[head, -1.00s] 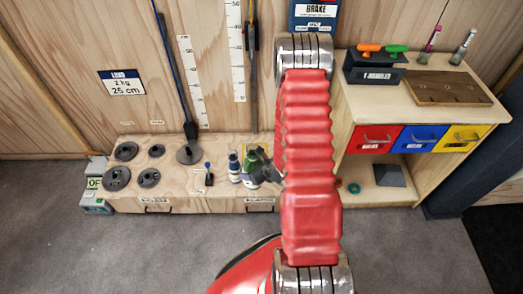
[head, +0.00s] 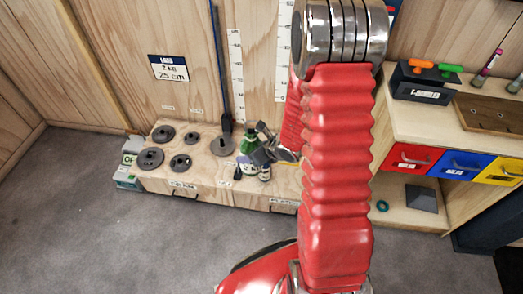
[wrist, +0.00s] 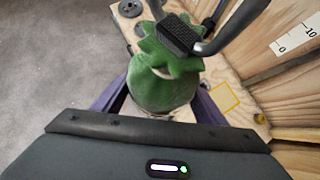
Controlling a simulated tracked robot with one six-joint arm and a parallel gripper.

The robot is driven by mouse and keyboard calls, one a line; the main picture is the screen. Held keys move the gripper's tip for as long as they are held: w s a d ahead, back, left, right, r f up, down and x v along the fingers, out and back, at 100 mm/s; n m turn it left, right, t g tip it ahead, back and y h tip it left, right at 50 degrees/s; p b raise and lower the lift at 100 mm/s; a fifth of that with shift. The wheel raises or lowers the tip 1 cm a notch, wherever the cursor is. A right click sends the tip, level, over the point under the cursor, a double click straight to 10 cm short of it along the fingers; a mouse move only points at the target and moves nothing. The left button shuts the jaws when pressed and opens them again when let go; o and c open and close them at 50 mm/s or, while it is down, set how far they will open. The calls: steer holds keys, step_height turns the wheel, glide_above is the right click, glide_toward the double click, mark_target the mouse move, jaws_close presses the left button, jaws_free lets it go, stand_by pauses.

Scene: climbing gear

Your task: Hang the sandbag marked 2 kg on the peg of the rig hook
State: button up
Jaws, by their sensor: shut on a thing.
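A green sandbag (head: 247,142) with a pale label is at my gripper (head: 262,150) over the low wooden bench; the label's marking is too small to read. In the wrist view my gripper (wrist: 178,38) is shut on the gathered neck of the green bag (wrist: 160,90), which hangs below the jaws. A dark rod (head: 217,60) hangs against the wall with a dark lower end (head: 226,122), left of the bag. I cannot make out a peg on it. A wall card (head: 168,68) reads 2 kg, 25 cm.
An empty yellow outline (wrist: 225,97) shows on the bench top. A cabinet with coloured drawers (head: 455,163) stands right. The floor in front is clear.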

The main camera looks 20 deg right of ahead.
steer(key=w+a+r+n+y, duration=0.1)
steer(key=w+a+r+n, duration=0.1)
steer(key=a+r, duration=0.5)
steer(key=shift+a+r, duration=0.2)
steer(key=shift+r, duration=0.4)
steer(key=shift+s, duration=0.2)
